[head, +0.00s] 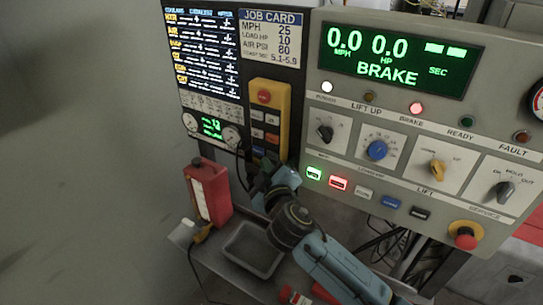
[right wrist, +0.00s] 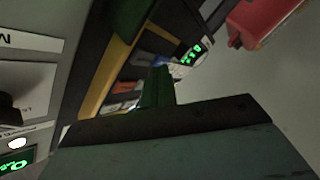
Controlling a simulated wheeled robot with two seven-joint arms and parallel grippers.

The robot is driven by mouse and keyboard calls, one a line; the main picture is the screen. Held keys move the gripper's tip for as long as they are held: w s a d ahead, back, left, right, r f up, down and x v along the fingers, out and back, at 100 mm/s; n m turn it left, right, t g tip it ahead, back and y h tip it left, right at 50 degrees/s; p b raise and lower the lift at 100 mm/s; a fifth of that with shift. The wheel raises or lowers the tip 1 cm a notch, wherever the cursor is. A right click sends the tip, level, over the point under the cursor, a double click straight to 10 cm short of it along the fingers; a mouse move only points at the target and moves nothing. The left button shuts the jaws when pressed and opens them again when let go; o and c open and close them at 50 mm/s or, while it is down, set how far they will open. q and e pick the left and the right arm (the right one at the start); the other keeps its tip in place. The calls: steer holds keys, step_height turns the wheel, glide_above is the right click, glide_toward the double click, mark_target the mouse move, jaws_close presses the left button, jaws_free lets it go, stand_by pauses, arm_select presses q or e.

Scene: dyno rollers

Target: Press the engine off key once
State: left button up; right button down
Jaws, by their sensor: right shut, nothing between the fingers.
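A yellow pendant (head: 284,95) hangs on the dark panel left of the main console, with a red round button (head: 264,96) at its top and rows of small keys (head: 257,133) below. The key labels are too small to read, so I cannot tell which is engine off. My right gripper (head: 268,170) is shut and empty, at the pendant's lower end in the head view; contact cannot be told. In the right wrist view its dark green fingers (right wrist: 156,86) are together, with the pendant's yellow edge (right wrist: 108,72) to their left. My left gripper is not in view.
The grey console (head: 420,150) at right carries knobs, lit keys (head: 338,183), a red stop button (head: 465,238) and a display (head: 398,58) reading BRAKE. A red box (head: 208,190) and a grey tray (head: 253,250) lie close to my right arm. The left side is open.

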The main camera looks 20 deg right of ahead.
steer(key=shift+w+d, duration=0.15)
steer(key=shift+d, duration=0.05)
stand_by(0.5)
steer(key=shift+w+d, duration=0.15)
steer(key=shift+w+d, duration=0.25)
steer(key=shift+d, duration=0.1)
stand_by(0.9)
steer(key=shift+s, duration=0.1)
steer(key=shift+s+a, duration=0.45)
steer(key=shift+a, duration=0.2)
steer(key=shift+s+a, duration=0.8)
steer(key=shift+a, duration=0.2)
steer(key=shift+s+a, duration=0.75)
steer(key=shift+a, duration=0.25)
